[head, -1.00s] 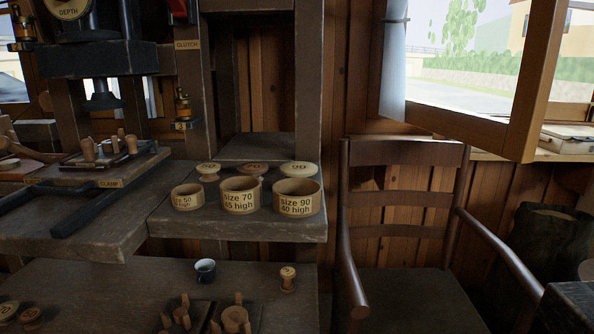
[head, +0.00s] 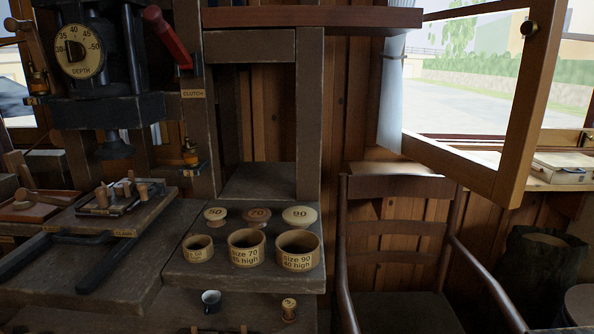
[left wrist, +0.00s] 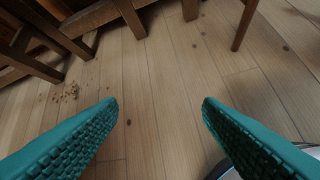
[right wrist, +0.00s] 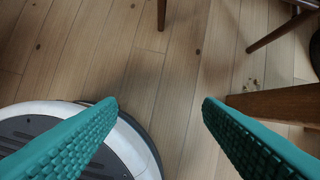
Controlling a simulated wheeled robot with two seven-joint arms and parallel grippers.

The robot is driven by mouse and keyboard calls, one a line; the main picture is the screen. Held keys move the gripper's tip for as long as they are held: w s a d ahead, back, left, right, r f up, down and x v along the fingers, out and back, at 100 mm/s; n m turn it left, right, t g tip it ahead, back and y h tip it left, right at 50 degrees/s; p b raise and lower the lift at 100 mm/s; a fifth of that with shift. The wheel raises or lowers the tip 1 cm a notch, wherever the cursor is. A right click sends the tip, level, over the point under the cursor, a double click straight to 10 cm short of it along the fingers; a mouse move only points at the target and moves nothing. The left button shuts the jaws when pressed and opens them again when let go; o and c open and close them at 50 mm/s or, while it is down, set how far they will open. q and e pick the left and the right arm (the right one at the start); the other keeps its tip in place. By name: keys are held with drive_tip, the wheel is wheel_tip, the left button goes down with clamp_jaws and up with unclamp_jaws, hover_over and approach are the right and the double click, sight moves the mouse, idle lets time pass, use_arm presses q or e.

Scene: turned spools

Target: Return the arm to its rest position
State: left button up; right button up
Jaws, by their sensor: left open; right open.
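My left gripper (left wrist: 160,106) is open and empty in the left wrist view, its two green fingers wide apart above the plank floor. My right gripper (right wrist: 160,106) is also open and empty in the right wrist view, above the floor beside my round base. Neither gripper shows in the head view. On the bench, spools marked 50 (head: 215,214), 70 (head: 257,216) and 90 (head: 300,216) stand behind the size 50 (head: 198,249), size 70 (head: 246,248) and size 90 (head: 298,250) round containers. A small spool (head: 289,309) stands lower down, near a dark cup (head: 211,300).
A press with a depth dial (head: 79,51) and a red lever (head: 167,37) stands at the left. A wooden chair (head: 400,240) is right of the bench. Wooden legs (left wrist: 45,40) border the floor in the left wrist view. A beam (right wrist: 275,103) lies right of my right gripper.

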use_arm(q)
drive_tip(key=s+a+f+g+p, duration=0.1)
drive_tip(key=s+a+g+p, duration=0.1)
drive_tip(key=s, duration=0.5)
drive_tip(key=s+a+f+g+p, duration=0.1)
drive_tip(key=s+a+g+p, duration=0.1)
drive_tip(key=s+p, duration=0.3)
drive_tip(key=s+a+f+g+h+p, duration=0.1)
drive_tip(key=s+a+g+p, duration=0.1)
drive_tip(key=s, duration=0.9)
drive_tip(key=shift+s+a+f+n+g+p, duration=0.2)
drive_tip(key=shift+a+f+n+g+p, duration=0.25)
drive_tip(key=shift+p, duration=0.55)
use_arm(e)
drive_tip(key=s+d+f+g, duration=0.1)
drive_tip(key=s+d+f, duration=0.1)
drive_tip(key=s, duration=0.7)
drive_tip(key=s+d+f+g, duration=0.1)
drive_tip(key=s+f+g, duration=0.1)
drive_tip(key=s, duration=0.8)
drive_tip(key=shift+d+f+h, duration=0.2)
drive_tip(key=shift+d+h, duration=0.1)
drive_tip(key=shift+d, duration=0.1)
use_arm(q)
drive_tip(key=shift+r, duration=0.1)
